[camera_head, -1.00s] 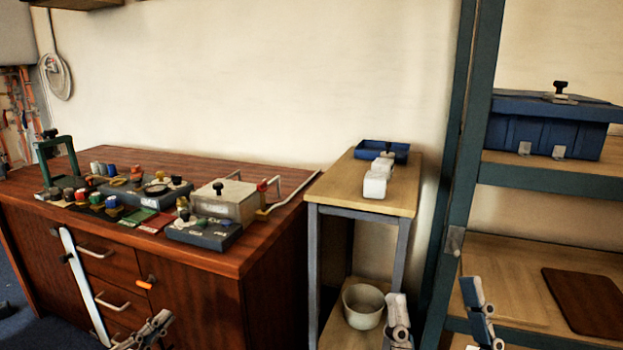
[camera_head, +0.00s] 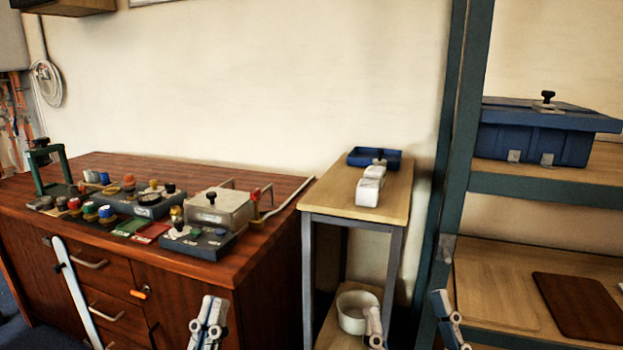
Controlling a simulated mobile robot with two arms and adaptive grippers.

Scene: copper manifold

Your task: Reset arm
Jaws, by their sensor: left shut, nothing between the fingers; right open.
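My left gripper (camera_head: 211,306) is at the bottom of the head view, in front of the brown cabinet (camera_head: 262,292). Its fingers are together, pointing up, with nothing between them. My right gripper (camera_head: 405,305) is at the bottom right of centre. Its two fingers stand wide apart, one in front of the narrow side table's lower part and one near the shelf post, with nothing held between them. Most of both arms is below the picture.
The cabinet top holds small knobs and devices and a lidded beige box (camera_head: 221,212). The side table (camera_head: 388,205) carries white blocks (camera_head: 369,190) and a blue tray (camera_head: 374,153); a white bowl (camera_head: 352,317) is below. The rack (camera_head: 462,150) holds a blue box (camera_head: 535,140).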

